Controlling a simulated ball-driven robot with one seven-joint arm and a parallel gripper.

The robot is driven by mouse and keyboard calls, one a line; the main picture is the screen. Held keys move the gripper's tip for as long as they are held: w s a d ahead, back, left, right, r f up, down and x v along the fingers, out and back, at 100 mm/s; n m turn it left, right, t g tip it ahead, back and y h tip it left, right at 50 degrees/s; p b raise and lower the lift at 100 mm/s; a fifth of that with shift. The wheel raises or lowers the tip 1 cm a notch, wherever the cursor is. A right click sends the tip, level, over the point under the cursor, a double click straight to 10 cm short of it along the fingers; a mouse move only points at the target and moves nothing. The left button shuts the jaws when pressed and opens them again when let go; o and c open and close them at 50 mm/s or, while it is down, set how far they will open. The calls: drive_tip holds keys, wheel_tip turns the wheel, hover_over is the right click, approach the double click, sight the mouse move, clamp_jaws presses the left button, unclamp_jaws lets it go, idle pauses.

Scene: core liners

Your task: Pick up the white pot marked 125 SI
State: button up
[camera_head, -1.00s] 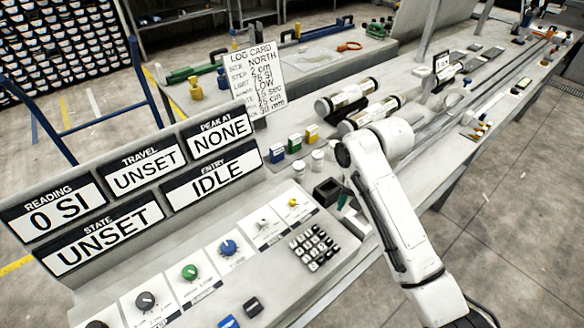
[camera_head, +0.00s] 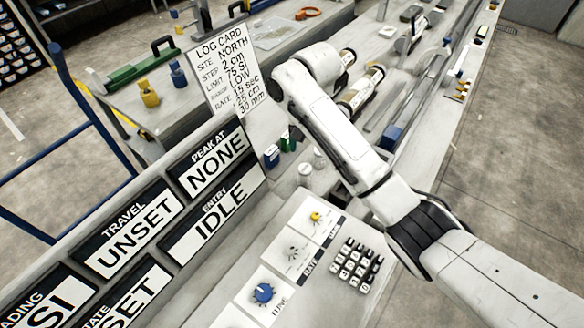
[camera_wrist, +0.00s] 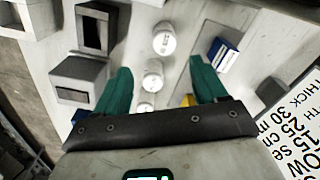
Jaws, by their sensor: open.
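Three small white pots stand in a row on the bench in the wrist view: one far (camera_wrist: 164,40), one in the middle (camera_wrist: 153,80) and one near (camera_wrist: 145,107), partly hidden by my gripper's body. Their markings are too small to read, so I cannot tell which is 125 SI. In the head view, white pots show beside my arm, one nearer (camera_head: 304,168) and one further back (camera_head: 318,153). My gripper (camera_wrist: 161,72) is open, with its green fingers to either side of the row and nothing held. My arm hides it in the head view.
Grey open-topped boxes (camera_wrist: 77,82) stand left of the pots in the wrist view. A blue-and-white block (camera_wrist: 222,54) and a yellow block (camera_wrist: 188,100) stand right. The log card (camera_head: 222,62) stands behind. A keypad (camera_head: 357,264) is on the front panel.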

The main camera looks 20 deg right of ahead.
sight(305, 168)
drive_tip(key=f, duration=0.7)
drive_tip(key=f+p, duration=0.1)
drive_tip(key=f, duration=0.2)
drive_tip(key=shift+a+f, duration=0.3)
drive_tip(key=shift+a, duration=0.05)
drive_tip(key=shift+w, duration=0.1)
drive_tip(key=c, duration=1.2)
